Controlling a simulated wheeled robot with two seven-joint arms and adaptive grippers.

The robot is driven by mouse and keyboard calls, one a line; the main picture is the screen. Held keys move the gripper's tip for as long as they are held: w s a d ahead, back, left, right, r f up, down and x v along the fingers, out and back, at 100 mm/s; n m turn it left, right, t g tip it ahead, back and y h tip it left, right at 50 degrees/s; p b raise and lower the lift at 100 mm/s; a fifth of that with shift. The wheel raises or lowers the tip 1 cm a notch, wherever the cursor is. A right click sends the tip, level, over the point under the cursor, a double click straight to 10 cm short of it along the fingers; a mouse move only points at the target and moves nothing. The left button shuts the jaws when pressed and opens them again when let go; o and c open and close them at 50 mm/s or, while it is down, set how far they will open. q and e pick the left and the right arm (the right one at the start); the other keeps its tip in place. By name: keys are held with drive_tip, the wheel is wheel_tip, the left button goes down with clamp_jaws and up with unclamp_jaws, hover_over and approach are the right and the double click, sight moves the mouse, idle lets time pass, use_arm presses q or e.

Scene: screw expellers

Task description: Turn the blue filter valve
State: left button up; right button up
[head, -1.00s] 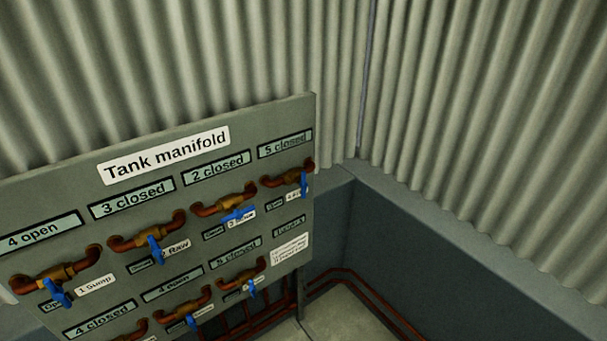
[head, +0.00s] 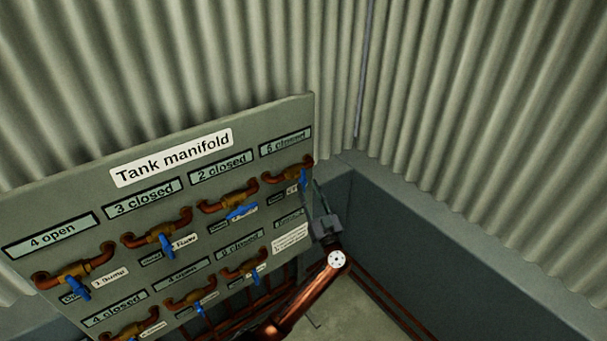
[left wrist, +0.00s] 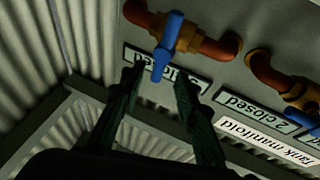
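The Tank manifold panel (head: 60,205) carries two rows of brass valves with blue handles. The top-right valve's blue handle (head: 303,178) sits below a "5 closed" plate; its name label is too small and covered to read surely. My left gripper (head: 312,190) is just right of and below that valve in the head view. In the left wrist view, which shows the panel upside down, the blue handle (left wrist: 171,32) points in between the two spread fingers of my gripper (left wrist: 160,82). Contact is not clear. The gripper is open. My right gripper is not in view.
The neighbouring valve (head: 240,211) under "2 closed" is close on the left. A corrugated wall (head: 480,100) and grey ledge (head: 400,190) form a corner at the right. Copper pipes (head: 385,300) run low along the wall. Free space lies right of the panel.

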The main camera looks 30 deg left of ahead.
sight(304, 178)
use_arm(q)
drive_tip(key=shift+t, duration=0.3)
drive_tip(key=x, duration=0.6)
drive_tip(key=shift+p, duration=0.4)
drive_tip(key=shift+f, duration=0.1)
clamp_jaws()
drive_tip(key=shift+d, duration=0.1)
